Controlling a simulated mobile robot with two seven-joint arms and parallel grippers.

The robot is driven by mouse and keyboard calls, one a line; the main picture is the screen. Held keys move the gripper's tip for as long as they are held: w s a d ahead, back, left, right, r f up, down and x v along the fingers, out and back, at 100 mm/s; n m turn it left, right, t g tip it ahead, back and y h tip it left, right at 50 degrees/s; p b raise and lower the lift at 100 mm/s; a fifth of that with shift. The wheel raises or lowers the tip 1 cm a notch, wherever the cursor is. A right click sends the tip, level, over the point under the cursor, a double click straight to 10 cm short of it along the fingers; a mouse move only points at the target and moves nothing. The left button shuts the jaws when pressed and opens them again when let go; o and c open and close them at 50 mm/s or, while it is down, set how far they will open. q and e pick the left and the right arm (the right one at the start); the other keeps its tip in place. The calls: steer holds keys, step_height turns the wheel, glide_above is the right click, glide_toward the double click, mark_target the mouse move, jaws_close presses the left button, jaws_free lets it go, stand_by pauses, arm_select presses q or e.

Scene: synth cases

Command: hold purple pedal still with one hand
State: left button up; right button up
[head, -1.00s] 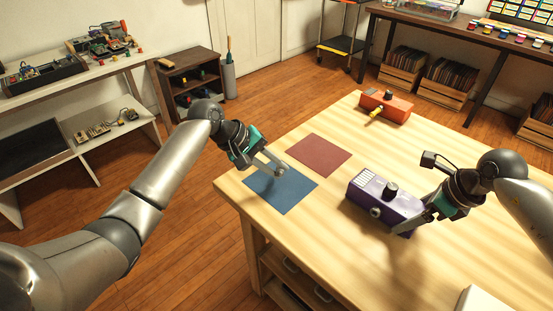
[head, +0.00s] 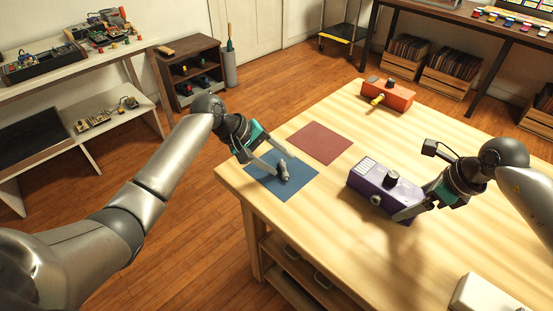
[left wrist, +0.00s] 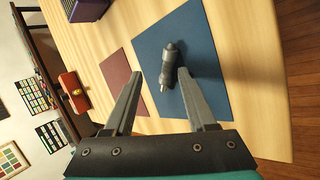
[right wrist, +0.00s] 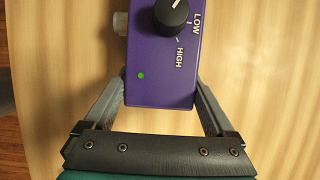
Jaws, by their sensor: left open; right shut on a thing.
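The purple pedal (head: 376,180) lies on the wooden table, its black knob upward. My right gripper (head: 405,212) is shut on its near right end. In the right wrist view the pedal (right wrist: 165,88) sits between the fingers, with a green light, a knob marked LOW and HIGH, and a metal socket on its left side. My left gripper (head: 283,170) is open over the blue mat (head: 265,190). A grey plug (left wrist: 169,66) with a silver tip lies on that mat, between and just beyond the left fingertips; it shows in the head view (head: 283,174) too.
A dark red mat (head: 320,143) lies beside the blue one. An orange pedal (head: 398,98) with a yellow plug (head: 378,99) stands at the table's far end. A white object (head: 485,295) is at the near right.

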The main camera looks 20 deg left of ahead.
arm_select(q)
steer(key=shift+r, duration=0.1)
steer(key=v, duration=1.2)
arm_select(e)
steer(key=o, duration=1.2)
steer(key=shift+o, duration=0.2)
steer(key=v, duration=1.2)
